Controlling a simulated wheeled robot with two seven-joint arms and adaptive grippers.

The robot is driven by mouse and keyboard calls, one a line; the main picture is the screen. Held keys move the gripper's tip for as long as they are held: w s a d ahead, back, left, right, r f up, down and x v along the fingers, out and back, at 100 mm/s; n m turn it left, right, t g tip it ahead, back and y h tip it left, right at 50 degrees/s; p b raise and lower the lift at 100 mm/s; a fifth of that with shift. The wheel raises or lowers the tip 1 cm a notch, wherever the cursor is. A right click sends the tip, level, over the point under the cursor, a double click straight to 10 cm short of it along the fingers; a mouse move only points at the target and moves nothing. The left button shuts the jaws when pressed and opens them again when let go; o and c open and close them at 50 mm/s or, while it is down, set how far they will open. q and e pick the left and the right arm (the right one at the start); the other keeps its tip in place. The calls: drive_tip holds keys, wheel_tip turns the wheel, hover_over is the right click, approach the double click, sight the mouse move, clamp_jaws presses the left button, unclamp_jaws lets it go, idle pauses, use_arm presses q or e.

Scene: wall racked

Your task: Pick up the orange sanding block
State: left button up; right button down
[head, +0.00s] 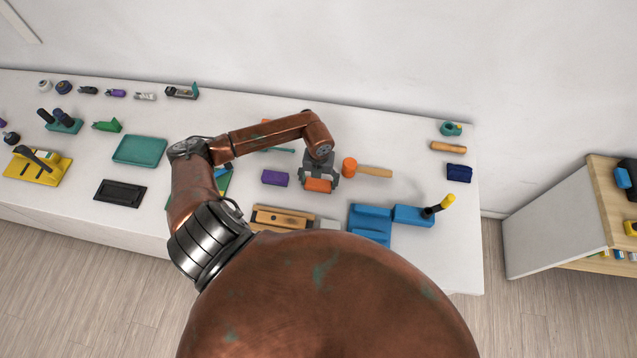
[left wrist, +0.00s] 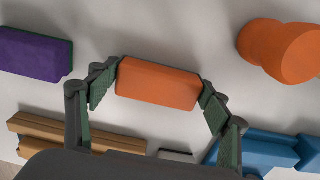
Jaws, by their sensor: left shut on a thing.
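The orange sanding block (head: 318,185) is on the white table, right of the purple block (head: 275,178) and left of the orange-headed mallet (head: 350,167). My left gripper (head: 319,182) reaches down over it from above. In the left wrist view the orange sanding block (left wrist: 158,84) lies between the two green-padded fingers of the left gripper (left wrist: 159,88), which are shut on its two ends. Whether its underside touches the table cannot be told. My right gripper is not in view.
A wooden plane-like tool (head: 283,219) and blue pieces (head: 370,222) stand close on the near side. The purple block (left wrist: 36,54) and mallet head (left wrist: 280,50) flank the gripper. A teal tray (head: 140,150) lies farther left. The table's right part has some bare room.

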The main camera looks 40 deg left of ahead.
sight(319, 182)
use_arm(q)
drive_tip(key=shift+r+b, duration=0.3)
drive_tip(key=shift+r, duration=0.1)
wheel_tip(319, 182, up, 2)
drive_tip(key=shift+d+r+b, duration=0.1)
drive_tip(key=shift+r+b, duration=0.1)
drive_tip(key=shift+b, duration=0.4)
drive_tip(key=s+d+r+b, duration=0.3)
drive_tip(key=s+d+r, duration=0.5)
drive_tip(key=d, duration=0.3)
drive_tip(key=shift+s+r, duration=0.2)
drive_tip(key=shift+r, duration=0.7)
